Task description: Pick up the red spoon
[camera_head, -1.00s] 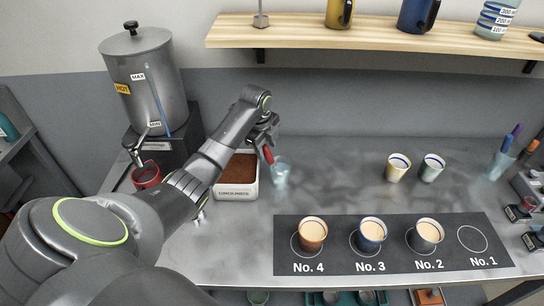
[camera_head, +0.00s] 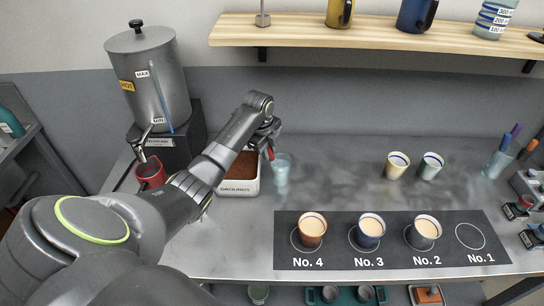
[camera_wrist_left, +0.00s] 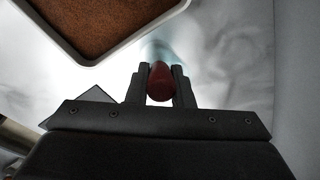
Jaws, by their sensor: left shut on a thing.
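The red spoon (camera_head: 271,153) shows as a short red piece at my left gripper (camera_head: 269,146), just above and beside a clear bluish glass (camera_head: 282,174). In the left wrist view the red end of the spoon (camera_wrist_left: 160,83) sits between the two dark fingers of the left gripper (camera_wrist_left: 160,88), which are shut on it. The rest of the spoon is hidden; I cannot tell whether its lower end is still inside the glass. My right gripper is not in view.
A white grounds box (camera_head: 240,188) with brown grounds stands left of the glass. A grey urn (camera_head: 148,85) and a red cup (camera_head: 150,173) are farther left. A black mat (camera_head: 385,262) with three numbered cups lies at the front right. A wooden shelf (camera_head: 300,33) hangs above.

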